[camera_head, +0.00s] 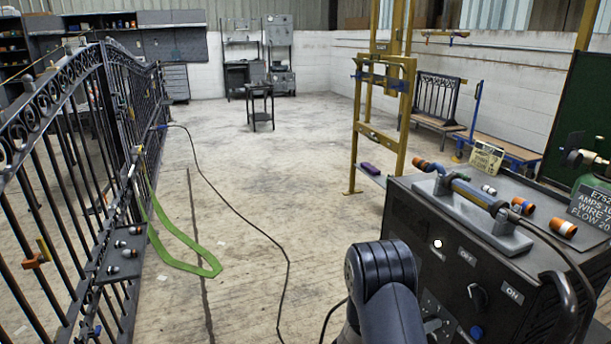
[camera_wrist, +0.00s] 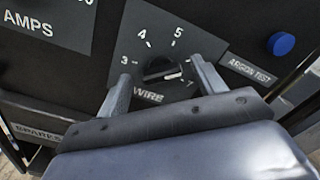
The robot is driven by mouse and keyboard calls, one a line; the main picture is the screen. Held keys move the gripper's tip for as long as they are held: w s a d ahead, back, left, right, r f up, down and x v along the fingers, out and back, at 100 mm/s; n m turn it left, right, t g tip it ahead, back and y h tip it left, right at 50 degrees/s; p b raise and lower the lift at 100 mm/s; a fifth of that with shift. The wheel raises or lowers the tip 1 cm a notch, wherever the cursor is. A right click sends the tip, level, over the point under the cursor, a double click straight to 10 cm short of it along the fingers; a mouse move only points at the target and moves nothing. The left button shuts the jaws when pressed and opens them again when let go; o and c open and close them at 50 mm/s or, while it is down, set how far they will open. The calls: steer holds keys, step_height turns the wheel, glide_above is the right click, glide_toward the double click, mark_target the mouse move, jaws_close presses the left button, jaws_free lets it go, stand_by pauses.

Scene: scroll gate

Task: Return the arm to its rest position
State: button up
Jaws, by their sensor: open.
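My gripper (camera_wrist: 160,90) is open in the wrist view. Its two fingers stand on either side of a black WIRE dial (camera_wrist: 160,67) on the front panel of a dark machine. The dial's pointer is turned toward the right, between the numbers 5 and 7. I cannot tell whether the fingers touch the panel. In the head view my dark arm (camera_head: 383,290) rises at the bottom centre, in front of the machine (camera_head: 440,235). My gripper itself does not show there.
A blue button (camera_wrist: 281,44) and an ARGON TEST label (camera_wrist: 247,70) are right of the dial. A torch (camera_head: 470,192) lies in a holder on the machine top. A black iron gate (camera_head: 108,95) stands at left. Concrete floor with a cable (camera_head: 250,222) lies between.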

steer(key=shift+w+d, duration=0.25)
steer(key=shift+d, duration=0.35)
steer(key=shift+a, duration=0.15)
